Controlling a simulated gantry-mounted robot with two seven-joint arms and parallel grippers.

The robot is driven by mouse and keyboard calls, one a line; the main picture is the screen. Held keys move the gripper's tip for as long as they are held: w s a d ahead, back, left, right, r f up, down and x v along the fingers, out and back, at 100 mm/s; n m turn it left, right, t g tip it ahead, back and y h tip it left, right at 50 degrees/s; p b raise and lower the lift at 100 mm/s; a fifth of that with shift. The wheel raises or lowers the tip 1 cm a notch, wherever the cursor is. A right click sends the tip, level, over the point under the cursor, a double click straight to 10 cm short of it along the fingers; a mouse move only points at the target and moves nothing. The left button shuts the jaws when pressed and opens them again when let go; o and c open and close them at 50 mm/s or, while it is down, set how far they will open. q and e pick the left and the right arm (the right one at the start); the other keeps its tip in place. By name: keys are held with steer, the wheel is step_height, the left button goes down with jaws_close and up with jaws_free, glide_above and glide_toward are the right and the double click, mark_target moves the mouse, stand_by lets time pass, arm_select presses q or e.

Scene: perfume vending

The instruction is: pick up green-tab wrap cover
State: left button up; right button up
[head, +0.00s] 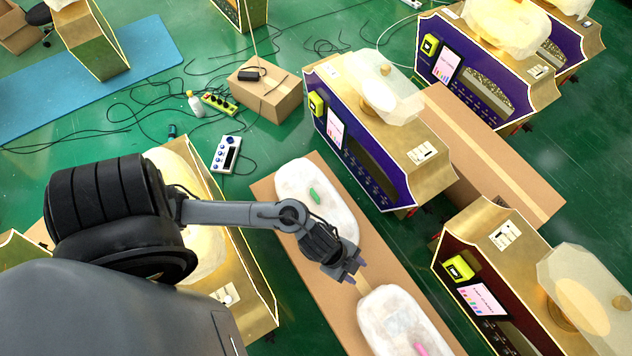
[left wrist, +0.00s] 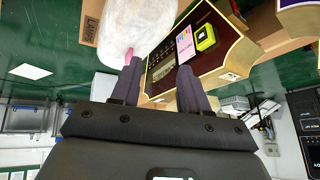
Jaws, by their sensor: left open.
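The green-tab wrap cover (head: 328,204) is a white, wrapped, rounded bundle with a small green tab (head: 314,195) on it. It lies on the far part of a long cardboard surface. A similar white wrap cover with a pink tab (head: 386,309) lies on the near part; a white bundle with a bit of pink shows in the left wrist view (left wrist: 137,28). My left gripper (head: 350,274) is open and empty, over the gap between the two covers, past the near end of the green-tab one. Its fingers also show in the left wrist view (left wrist: 160,88). My right gripper is not in view.
The cardboard surface (head: 290,245) runs diagonally under both covers. Gold and purple vending machines (head: 365,150) stand to its right, and a gold and dark red one (head: 490,270) at lower right. A cardboard box (head: 268,98), cables and a white control box (head: 227,155) lie beyond.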

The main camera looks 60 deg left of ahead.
arm_select(q)
steer(key=a+f+m+g+b, duration=0.2)
steer(key=a+f+m, duration=0.15)
steer(key=f, duration=0.35)
steer(key=g+y+b, duration=0.3)
steer(key=y+b, duration=0.2)
steer(key=b, duration=0.5)
glide_above(315, 194)
steer(key=shift+m, duration=0.45)
step_height(315, 194, down, 8)
steer(key=shift+w+a+r, duration=0.1)
steer(key=shift+r, duration=0.05)
step_height(315, 194, down, 5)
steer(key=b, duration=0.3)
steer(key=shift+b, duration=0.4)
steer(key=shift+r, duration=0.1)
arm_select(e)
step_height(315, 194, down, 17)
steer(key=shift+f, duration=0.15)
arm_select(q)
steer(key=shift+c, duration=0.2)
jaws_close()
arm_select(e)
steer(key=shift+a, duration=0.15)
